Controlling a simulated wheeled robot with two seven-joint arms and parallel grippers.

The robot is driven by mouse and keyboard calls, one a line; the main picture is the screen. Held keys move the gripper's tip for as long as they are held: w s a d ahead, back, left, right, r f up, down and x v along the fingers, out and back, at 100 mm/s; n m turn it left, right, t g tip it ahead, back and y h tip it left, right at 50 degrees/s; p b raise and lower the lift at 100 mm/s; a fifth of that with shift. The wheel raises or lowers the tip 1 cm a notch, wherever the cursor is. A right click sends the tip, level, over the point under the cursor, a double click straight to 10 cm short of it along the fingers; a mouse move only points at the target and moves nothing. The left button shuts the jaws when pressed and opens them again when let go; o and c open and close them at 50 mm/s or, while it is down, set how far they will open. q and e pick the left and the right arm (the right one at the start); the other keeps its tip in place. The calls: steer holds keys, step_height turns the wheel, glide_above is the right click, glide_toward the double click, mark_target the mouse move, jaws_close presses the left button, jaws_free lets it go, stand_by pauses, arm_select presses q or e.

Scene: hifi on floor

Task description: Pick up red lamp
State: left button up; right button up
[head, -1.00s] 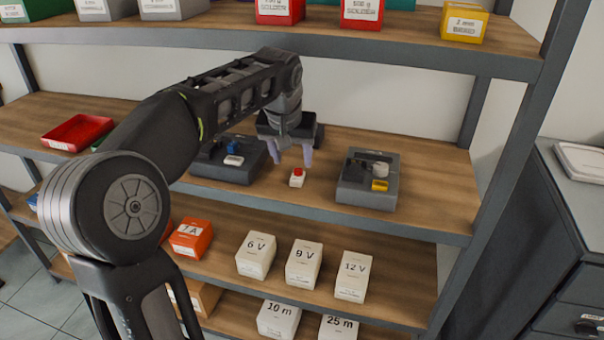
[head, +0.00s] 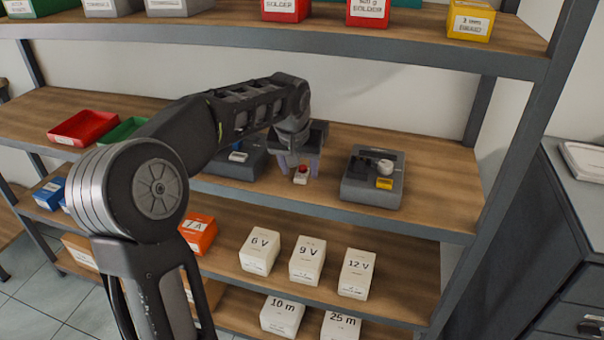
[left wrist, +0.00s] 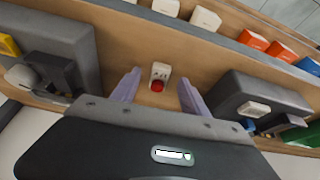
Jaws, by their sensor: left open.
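The red lamp, a small white block with a red dome (head: 301,175), stands on the middle shelf between two dark grey devices. My right gripper is not in view.
A grey device with a yellow block (head: 373,178) stands right of the lamp, and another (head: 238,160) stands left, partly behind my arm. A red tray (head: 83,128) lies far left. The upper shelf (head: 300,38) overhangs.

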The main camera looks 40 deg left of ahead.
arm_select(q)
steer(key=shift+x, duration=1.05)
steer(key=shift+c, duration=0.5)
jaws_close()
